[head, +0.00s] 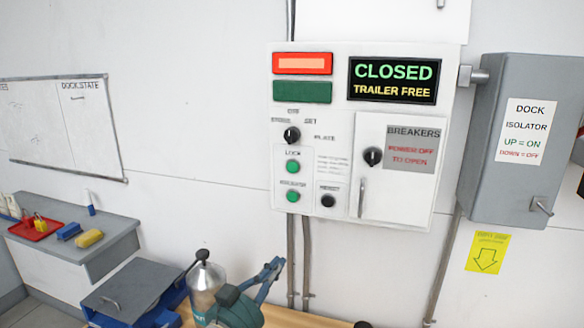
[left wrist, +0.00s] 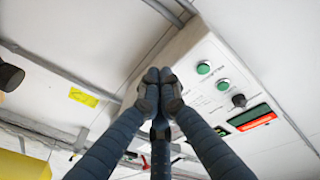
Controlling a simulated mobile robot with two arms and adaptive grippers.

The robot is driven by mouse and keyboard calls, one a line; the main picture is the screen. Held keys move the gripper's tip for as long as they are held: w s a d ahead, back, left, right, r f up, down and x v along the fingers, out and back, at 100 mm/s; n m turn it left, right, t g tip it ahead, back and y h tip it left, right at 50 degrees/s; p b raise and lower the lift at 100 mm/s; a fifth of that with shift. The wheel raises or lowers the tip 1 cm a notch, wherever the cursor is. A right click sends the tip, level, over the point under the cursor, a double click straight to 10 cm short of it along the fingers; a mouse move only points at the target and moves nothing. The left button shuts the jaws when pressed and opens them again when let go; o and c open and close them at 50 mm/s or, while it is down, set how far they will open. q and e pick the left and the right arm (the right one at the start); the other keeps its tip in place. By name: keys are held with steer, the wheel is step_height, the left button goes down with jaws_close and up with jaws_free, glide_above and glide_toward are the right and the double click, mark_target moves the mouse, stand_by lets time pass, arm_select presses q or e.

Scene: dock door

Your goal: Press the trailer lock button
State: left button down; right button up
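The white control panel (head: 330,113) hangs on the wall. Its green button under the label LOCK (head: 292,166) shows in the head view and, likely, as the middle green button in the left wrist view (left wrist: 223,85). A second green button (head: 293,196) sits below it, also visible in the left wrist view (left wrist: 204,68). The display (head: 393,81) reads CLOSED, TRAILER FREE. My left gripper (head: 274,267) is below the panel, apart from the buttons. In the left wrist view its fingertips (left wrist: 160,76) are together with nothing seen between them. My right gripper is not in view.
A black selector knob (head: 292,135) is above the lock button, and a black button (head: 328,200) is at lower right. A breaker door (head: 396,188) and a grey isolator box (head: 510,180) are to the right. A bench with a red tray (head: 36,229) is at left.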

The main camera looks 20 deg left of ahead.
mark_target(292, 167)
arm_select(q)
step_height(292, 167, up, 19)
steer(key=m+t+h, duration=0.4)
steer(key=m+h, duration=0.2)
steer(key=h, duration=0.2)
steer(key=shift+a, duration=0.45)
steer(key=shift+w, duration=0.1)
steer(key=shift+w+d+b, duration=0.15)
steer(key=shift+w+b, duration=1.4)
steer(key=shift+w, duration=2.8)
steer(key=shift+w, duration=0.15)
steer(key=shift+w, duration=0.3)
